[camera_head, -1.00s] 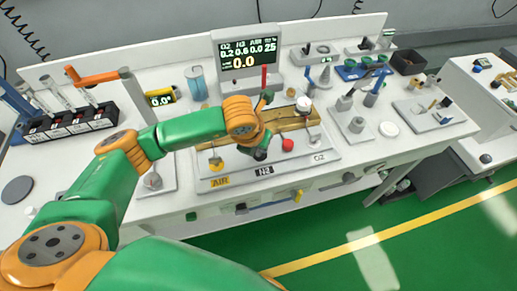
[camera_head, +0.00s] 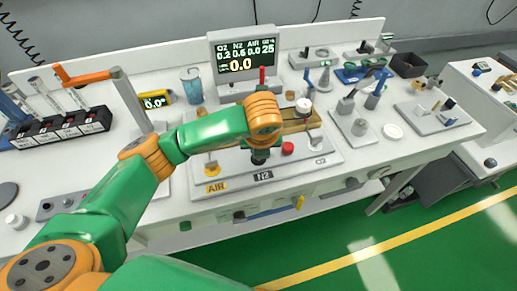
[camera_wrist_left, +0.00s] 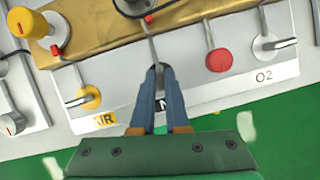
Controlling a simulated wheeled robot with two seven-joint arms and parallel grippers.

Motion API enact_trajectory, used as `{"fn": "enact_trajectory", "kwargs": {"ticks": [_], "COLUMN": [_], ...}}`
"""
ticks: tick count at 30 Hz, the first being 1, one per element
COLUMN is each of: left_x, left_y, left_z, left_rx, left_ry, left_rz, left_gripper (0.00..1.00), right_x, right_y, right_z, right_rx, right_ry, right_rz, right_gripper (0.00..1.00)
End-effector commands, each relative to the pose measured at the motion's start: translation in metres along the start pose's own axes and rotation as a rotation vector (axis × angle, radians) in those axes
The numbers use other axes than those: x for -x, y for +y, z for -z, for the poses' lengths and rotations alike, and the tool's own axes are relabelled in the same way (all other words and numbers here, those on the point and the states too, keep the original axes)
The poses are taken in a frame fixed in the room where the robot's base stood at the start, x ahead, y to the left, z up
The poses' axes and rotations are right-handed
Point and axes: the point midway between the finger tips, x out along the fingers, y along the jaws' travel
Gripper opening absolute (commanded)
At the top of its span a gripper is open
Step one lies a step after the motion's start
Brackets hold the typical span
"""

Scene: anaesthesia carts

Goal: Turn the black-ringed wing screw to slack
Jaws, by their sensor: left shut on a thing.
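My left gripper (camera_wrist_left: 158,72) is in the middle of the left wrist view, over the N2 position of the gas panel (camera_wrist_left: 212,84). Its blue-grey fingers are shut on the black-ringed wing screw, which they hide almost wholly; the screw's angle cannot be read. The N2 label is partly covered in the wrist view but shows in the head view (camera_head: 263,176). A yellow-ringed wing screw (camera_wrist_left: 89,98) is at AIR on the left, and a white-ringed one (camera_wrist_left: 264,43) at O2 on the right. My right gripper is not in view.
A red knob (camera_wrist_left: 219,60) stands close right of the fingers. A brass block (camera_wrist_left: 190,12) runs behind them, with a yellow knob (camera_wrist_left: 46,35) at its left. A display (camera_head: 243,57) stands at the back. Green floor lies in front of the cart.

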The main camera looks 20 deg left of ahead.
Motion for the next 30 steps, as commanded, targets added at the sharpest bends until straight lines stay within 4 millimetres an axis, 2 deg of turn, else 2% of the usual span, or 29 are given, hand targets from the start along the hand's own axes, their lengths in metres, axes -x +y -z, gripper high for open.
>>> {"fn": "enact_trajectory", "kwargs": {"ticks": [10,11,12,13,14,23,26,30], "left_x": [0.001,0.001,0.001,0.001,0.001,0.003,0.02,0.056], "left_y": [0.0,0.0,0.0,0.0,0.0,-0.001,-0.002,0.0], "left_z": [-0.001,-0.001,-0.001,-0.001,-0.001,0.0,-0.001,-0.004], "left_rx": [0.002,0.002,0.002,0.002,0.002,0.001,0.0,-0.001], "left_ry": [-0.002,-0.002,-0.002,-0.002,-0.002,-0.002,-0.005,-0.009], "left_rz": [0.001,0.001,0.001,0.001,0.001,0.003,0.006,0.002], "left_gripper": [0.0,0.2,0.31,0.39,0.42,0.42,0.42,0.42], "right_x": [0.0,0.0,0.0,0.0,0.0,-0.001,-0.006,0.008], "right_y": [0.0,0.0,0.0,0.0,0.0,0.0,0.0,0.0], "right_z": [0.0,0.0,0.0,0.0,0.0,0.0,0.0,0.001], "right_rx": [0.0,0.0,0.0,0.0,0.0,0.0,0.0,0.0], "right_ry": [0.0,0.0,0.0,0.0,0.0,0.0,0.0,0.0], "right_rz": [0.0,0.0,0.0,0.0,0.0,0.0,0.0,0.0], "right_gripper": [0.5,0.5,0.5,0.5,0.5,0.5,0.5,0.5]}}
